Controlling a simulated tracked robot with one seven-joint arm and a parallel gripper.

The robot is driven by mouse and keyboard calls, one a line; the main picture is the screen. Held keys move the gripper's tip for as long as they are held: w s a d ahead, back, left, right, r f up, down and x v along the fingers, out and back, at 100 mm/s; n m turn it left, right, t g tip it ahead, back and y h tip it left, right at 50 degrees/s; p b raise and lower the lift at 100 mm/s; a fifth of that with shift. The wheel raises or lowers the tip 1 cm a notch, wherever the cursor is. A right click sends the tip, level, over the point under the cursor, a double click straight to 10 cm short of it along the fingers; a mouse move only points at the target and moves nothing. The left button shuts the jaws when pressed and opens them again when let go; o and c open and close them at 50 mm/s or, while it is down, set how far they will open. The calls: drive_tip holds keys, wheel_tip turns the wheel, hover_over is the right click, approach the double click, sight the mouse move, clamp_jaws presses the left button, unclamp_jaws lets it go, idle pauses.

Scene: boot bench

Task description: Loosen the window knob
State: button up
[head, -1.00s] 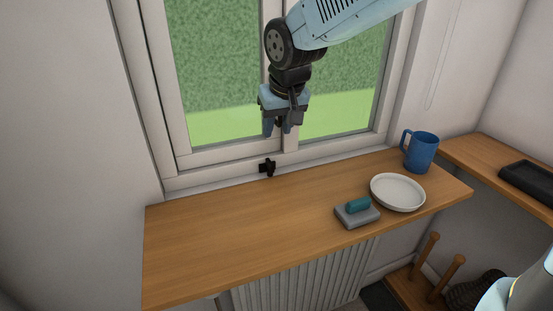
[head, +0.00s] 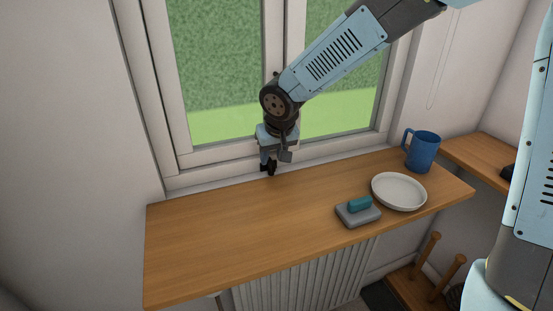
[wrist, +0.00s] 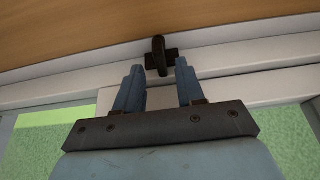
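The window knob (wrist: 159,50) is a small black cross-shaped handle on the white lower window frame, just above the wooden sill. In the head view the dark knob (head: 270,169) is partly hidden by my gripper (head: 268,162), which points down at it. In the wrist view my gripper (wrist: 159,66) is open, with one blue-grey finger to each side of the knob's line. The knob lies at or just beyond the fingertips; I cannot tell whether they touch it.
The wooden sill (head: 230,232) holds a grey block with a teal handle (head: 358,211), a white plate (head: 399,192) and a blue mug (head: 421,151), all to the right. The sill's left half is clear. A radiator (head: 300,277) is below.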

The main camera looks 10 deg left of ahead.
drive_tip(key=shift+x, duration=0.85)
drive_tip(key=shift+c, duration=0.2)
clamp_jaws()
